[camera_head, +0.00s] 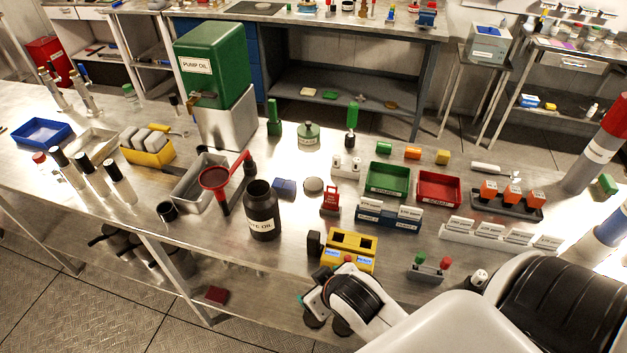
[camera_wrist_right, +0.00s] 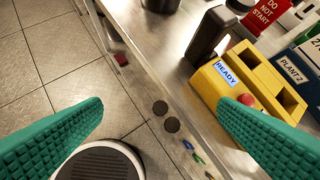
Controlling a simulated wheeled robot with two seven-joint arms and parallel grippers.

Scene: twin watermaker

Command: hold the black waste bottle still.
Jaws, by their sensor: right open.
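The black waste bottle (camera_head: 262,212) stands upright on the steel bench near its front edge, with a white label partly reading "TE OIL" and an open neck. In the right wrist view a dark round base (camera_wrist_right: 160,4) at the top edge looks like this bottle, mostly cut off. My right gripper (camera_wrist_right: 160,112) is open and empty, its two green ridged fingers spread wide. It hangs by the bench's front edge, right of the bottle and apart from it. My left gripper is not in view.
A yellow box (camera_head: 348,250) with a dark block (camera_head: 314,243) beside it stands between the bottle and my right arm. A red funnel (camera_head: 215,178) on a stand is just left of the bottle. A red tag stand (camera_head: 330,200) is to its right.

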